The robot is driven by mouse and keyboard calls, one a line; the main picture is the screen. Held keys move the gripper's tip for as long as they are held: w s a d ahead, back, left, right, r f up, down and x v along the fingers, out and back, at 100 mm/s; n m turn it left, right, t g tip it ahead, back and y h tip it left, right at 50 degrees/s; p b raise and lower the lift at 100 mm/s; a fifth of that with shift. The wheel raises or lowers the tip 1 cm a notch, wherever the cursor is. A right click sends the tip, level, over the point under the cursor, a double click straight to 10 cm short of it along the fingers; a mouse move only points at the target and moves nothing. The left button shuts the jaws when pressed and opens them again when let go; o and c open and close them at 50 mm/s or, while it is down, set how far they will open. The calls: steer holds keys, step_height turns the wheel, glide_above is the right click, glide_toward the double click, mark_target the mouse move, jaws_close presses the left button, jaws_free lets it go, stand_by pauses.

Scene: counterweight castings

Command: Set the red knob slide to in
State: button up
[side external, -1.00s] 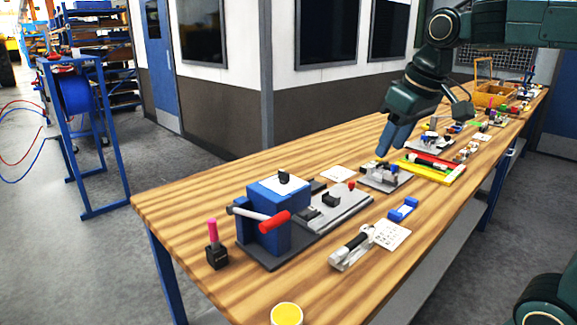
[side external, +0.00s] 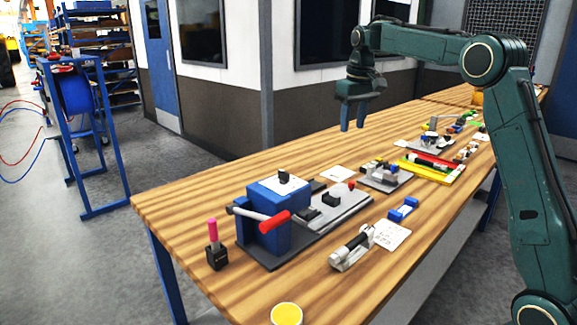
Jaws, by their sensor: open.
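A grey base plate (side external: 345,206) on the bench carries a blue box (side external: 278,187) at its near left end. A small red knob (side external: 351,184) shows at the plate's far right end, near black blocks. I cannot tell for sure which of these is the slide's knob, nor how far the slide is in. My gripper (side external: 353,127) is open and empty, fingers down, above and behind the plate, touching nothing.
A pink-topped black holder (side external: 213,246) stands left of the box. A clamp-like piece with a black handle (side external: 353,247), a blue part (side external: 403,209) and a yellow disc (side external: 286,314) lie nearby. Another small fixture (side external: 384,178) and a red-yellow tray (side external: 436,174) are farther back. The bench's back left is clear.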

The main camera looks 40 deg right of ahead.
steer(key=g, duration=0.1)
glide_above(352, 181)
step_height(352, 181, down, 8)
steer(key=shift+s+a+f+m+y, duration=0.1)
steer(key=shift+m+y, duration=0.2)
steer(key=shift+m, duration=0.1)
steer(key=shift+f, duration=0.15)
steer(key=shift+f, duration=6.75)
steer(key=shift+c, duration=0.4)
jaws_close()
